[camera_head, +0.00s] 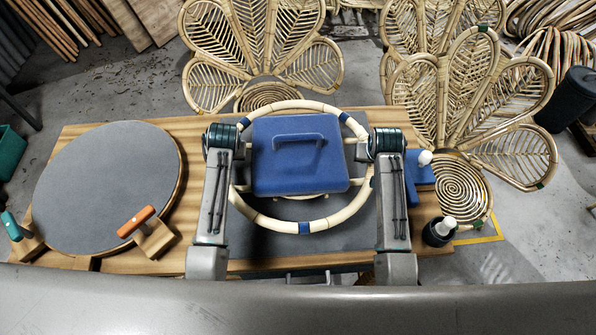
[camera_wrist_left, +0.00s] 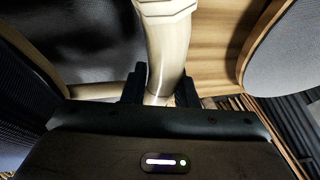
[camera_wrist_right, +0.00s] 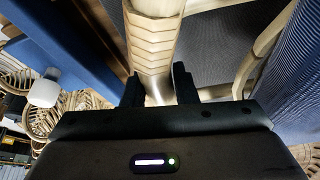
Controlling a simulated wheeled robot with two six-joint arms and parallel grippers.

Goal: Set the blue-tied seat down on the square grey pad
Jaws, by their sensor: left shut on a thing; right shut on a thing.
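The seat is a pale rattan ring (camera_head: 268,222) with blue ties, in the middle of the head view. A blue box with a handle (camera_head: 300,165) covers the ring's middle. The square grey pad (camera_head: 345,236) shows under and around the ring; I cannot tell whether the ring touches it. My left gripper (camera_head: 236,146) is shut on the ring's left side; its fingers (camera_wrist_left: 160,88) close around the pale rattan (camera_wrist_left: 167,50). My right gripper (camera_head: 371,147) is shut on the right side; its fingers (camera_wrist_right: 160,88) close around a wrapped rattan part (camera_wrist_right: 151,40).
A round grey disc (camera_head: 105,185) lies on the wooden table at the left, with an orange-handled clamp (camera_head: 136,221) and a teal-handled clamp (camera_head: 14,228) at its front. A blue block (camera_head: 418,175) and a black cup (camera_head: 438,234) stand at the right. Rattan chair backs (camera_head: 262,45) stand behind.

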